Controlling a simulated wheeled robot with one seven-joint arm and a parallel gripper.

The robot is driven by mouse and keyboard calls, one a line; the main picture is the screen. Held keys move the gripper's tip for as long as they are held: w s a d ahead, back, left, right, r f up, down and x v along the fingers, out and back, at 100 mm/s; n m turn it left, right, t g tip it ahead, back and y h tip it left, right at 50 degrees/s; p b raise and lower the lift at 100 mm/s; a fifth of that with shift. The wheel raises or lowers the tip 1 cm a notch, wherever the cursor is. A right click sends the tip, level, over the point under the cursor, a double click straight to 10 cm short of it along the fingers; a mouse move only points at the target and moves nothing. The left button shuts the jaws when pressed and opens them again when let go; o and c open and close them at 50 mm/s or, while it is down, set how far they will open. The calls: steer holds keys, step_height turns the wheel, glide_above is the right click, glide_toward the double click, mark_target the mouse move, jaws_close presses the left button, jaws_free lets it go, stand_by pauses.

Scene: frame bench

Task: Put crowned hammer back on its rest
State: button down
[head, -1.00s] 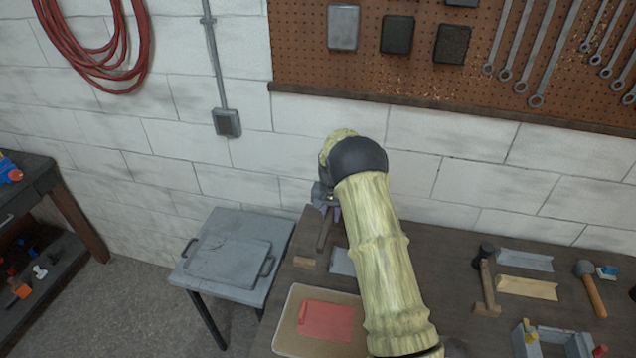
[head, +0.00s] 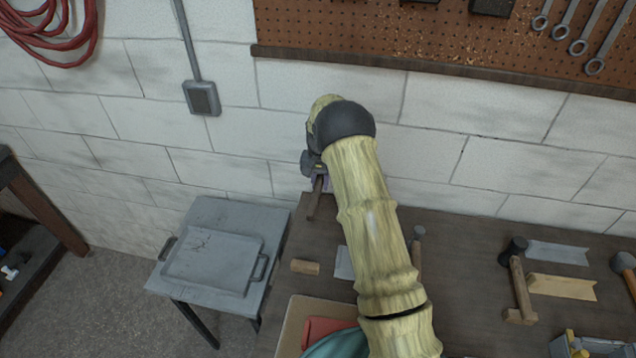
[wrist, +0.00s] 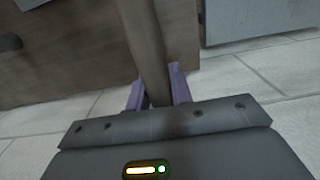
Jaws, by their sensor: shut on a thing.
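My gripper (head: 318,172) is shut on the brown handle of a hammer (head: 315,203), at the bench's far left corner near the wall. In the wrist view the handle (wrist: 147,45) stands between the purple fingers (wrist: 154,90). The hammer's head is not visible, so I cannot tell whether it is crowned. A small wooden block (head: 305,267) lies on the bench in front of the handle, with a grey plate (head: 343,262) beside it, partly hidden by my arm. I cannot tell which is the rest.
Another hammer (head: 418,238) shows partly behind my arm. A dark-headed hammer (head: 515,262) lies with its handle on a wooden block (head: 520,316), beside grey (head: 556,253) and yellow (head: 562,287) notched plates. A low grey table with a tray (head: 213,262) stands left of the bench (head: 455,240).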

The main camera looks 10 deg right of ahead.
steer(key=shift+w+f, duration=0.25)
steer(key=shift+f, duration=0.15)
steer(key=shift+w, duration=0.25)
steer(key=shift+s, duration=0.1)
steer(key=shift+s+r, duration=0.1)
steer(key=shift+s, duration=0.1)
steer(key=shift+s+d+f+b, duration=0.1)
steer(key=shift+f+b, duration=2.2)
steer(key=shift+f, duration=1.2)
steer(key=shift+f+b, duration=0.9)
steer(key=shift+f, duration=0.55)
steer(key=c, duration=1.2)
jaws_free()
